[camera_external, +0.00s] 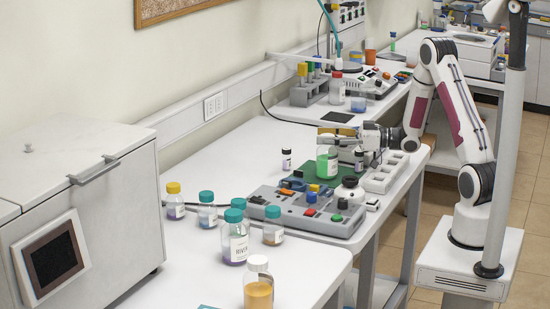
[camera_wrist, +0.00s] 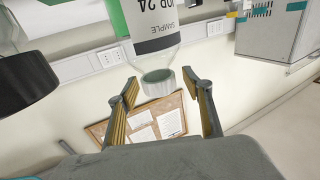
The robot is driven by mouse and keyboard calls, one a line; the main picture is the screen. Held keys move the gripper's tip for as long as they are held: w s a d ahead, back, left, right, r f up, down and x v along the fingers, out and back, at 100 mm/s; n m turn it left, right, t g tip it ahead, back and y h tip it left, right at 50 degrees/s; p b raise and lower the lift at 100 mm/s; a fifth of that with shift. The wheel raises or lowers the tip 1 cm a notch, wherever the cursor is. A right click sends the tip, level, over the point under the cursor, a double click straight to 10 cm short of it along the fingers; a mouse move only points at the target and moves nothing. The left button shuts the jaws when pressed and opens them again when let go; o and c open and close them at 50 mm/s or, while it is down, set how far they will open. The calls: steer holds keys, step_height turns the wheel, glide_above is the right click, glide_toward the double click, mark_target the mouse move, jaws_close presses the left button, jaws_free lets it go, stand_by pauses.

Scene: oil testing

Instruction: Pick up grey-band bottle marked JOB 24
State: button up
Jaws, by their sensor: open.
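The bottle marked "OP 24" (camera_wrist: 155,18), its first letter cut off, shows upside down in the wrist view, with a dark grey band, the word SAMPLE and a pale grey-green cap (camera_wrist: 157,82). My gripper (camera_wrist: 162,78) is open, with its yellow-lined fingers on either side of the cap and a visible gap to each. In the external view my gripper (camera_external: 326,140) is at the top of a clear bottle (camera_external: 327,163) on the green mat (camera_external: 308,174). That bottle's print is too small to read, and my fingers partly cover its top.
A black-capped vial (camera_wrist: 25,78) is close at left in the wrist view. Small dark-capped vials (camera_external: 286,160) stand near the mat. The grey control panel (camera_external: 300,212) lies in front. Several capped bottles (camera_external: 235,240) stand nearer left. White table is bare around (camera_external: 245,150).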

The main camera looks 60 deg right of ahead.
stand_by(0.4)
jaws_close()
steer(key=shift+r, duration=0.25)
steer(key=shift+r, duration=4.8)
